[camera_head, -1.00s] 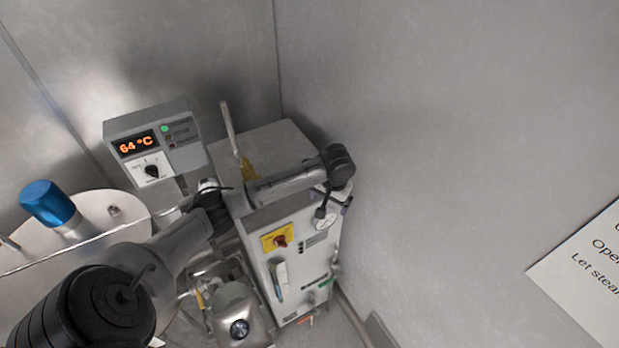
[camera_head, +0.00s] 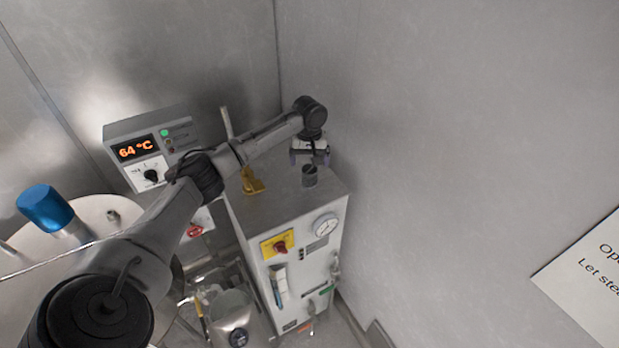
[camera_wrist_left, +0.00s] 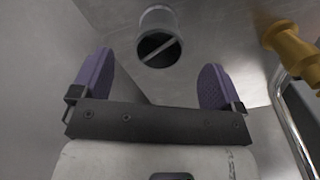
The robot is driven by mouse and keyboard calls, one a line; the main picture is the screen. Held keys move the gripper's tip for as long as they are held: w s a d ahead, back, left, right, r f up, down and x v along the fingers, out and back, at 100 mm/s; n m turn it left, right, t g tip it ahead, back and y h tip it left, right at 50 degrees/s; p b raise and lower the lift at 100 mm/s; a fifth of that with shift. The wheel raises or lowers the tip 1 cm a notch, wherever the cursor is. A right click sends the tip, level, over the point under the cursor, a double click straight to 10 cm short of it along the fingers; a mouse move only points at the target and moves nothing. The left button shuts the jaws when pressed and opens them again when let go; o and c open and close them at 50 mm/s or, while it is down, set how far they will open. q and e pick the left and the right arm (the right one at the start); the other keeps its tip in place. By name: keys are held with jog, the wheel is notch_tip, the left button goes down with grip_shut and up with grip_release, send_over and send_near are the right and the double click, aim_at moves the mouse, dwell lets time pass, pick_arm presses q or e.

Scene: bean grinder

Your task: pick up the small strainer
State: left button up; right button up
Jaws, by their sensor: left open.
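The small strainer appears to be the small dark grey cup (camera_head: 310,177) on top of the grey cabinet, near its right side. In the left wrist view it is a short cylinder (camera_wrist_left: 158,20) with a dark opening and a bar across it. My left gripper (camera_head: 311,160) is just above and behind the cup in the head view. In the left wrist view the gripper (camera_wrist_left: 155,85) is open, with two purple finger pads wide apart. The cup is ahead of the gap between them, not touched. My right gripper is not in view.
A yellow-brown fitting (camera_head: 252,181) stands on the cabinet top (camera_head: 275,205), left of the cup; it also shows in the left wrist view (camera_wrist_left: 290,48). The plain wall (camera_head: 450,150) is close on the right. A 64 °C control box (camera_head: 150,150) is at the left.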

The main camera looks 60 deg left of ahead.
aim_at(309, 173)
pick_arm(q)
jog(key=shift+f, duration=0.55)
jog(key=shift+a+f+p, duration=0.1)
jog(key=shift+f+p, duration=0.2)
jog(key=shift+f, duration=0.2)
jog(key=shift+f+p, duration=0.5)
jog(key=shift+f, duration=1.65)
jog(key=c, duration=1)
jog(key=shift+r, duration=0.1)
